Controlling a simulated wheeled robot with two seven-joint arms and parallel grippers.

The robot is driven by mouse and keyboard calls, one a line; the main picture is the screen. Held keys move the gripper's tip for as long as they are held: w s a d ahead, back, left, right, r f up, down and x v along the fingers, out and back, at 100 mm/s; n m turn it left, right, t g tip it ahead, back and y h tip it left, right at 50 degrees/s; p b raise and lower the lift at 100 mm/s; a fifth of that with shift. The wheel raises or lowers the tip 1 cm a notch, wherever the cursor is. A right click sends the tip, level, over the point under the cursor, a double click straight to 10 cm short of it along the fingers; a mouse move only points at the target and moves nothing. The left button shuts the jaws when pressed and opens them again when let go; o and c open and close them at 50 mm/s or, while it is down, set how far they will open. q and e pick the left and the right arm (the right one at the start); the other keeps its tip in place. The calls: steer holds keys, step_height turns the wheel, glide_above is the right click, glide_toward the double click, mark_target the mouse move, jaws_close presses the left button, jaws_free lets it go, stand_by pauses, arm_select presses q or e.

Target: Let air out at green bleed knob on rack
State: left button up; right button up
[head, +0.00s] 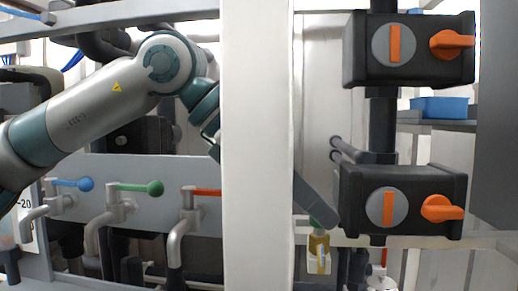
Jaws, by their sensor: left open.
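A small green knob (314,223) sits on top of a brass-coloured valve body (319,245), low in the head view just right of the white post. A pale bracket or cup (319,264) is around the valve's lower part. My left arm reaches in from the left and passes behind the post. Its left gripper (320,210) comes out on the right side, with a dark grey finger slanting down to the knob and partly covering it. The gripper is open; most of it is hidden by the post, and I cannot tell whether it touches the knob. My right gripper is out of view.
The white post (257,150) stands in front of my left arm. Two black actuator boxes with orange handles, an upper one (408,50) and a lower one (400,200), are right of the knob. Blue, green (140,188) and red lever taps line a grey panel (90,168) at left.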

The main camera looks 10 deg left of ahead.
arm_select(q)
steer(key=b+v, duration=0.2)
steer(key=v, duration=1.5)
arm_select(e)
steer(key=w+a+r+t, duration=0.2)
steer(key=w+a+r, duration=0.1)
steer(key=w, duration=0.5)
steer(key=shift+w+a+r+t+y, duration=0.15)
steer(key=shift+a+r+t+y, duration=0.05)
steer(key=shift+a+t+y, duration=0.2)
arm_select(q)
steer(key=shift+f, duration=0.1)
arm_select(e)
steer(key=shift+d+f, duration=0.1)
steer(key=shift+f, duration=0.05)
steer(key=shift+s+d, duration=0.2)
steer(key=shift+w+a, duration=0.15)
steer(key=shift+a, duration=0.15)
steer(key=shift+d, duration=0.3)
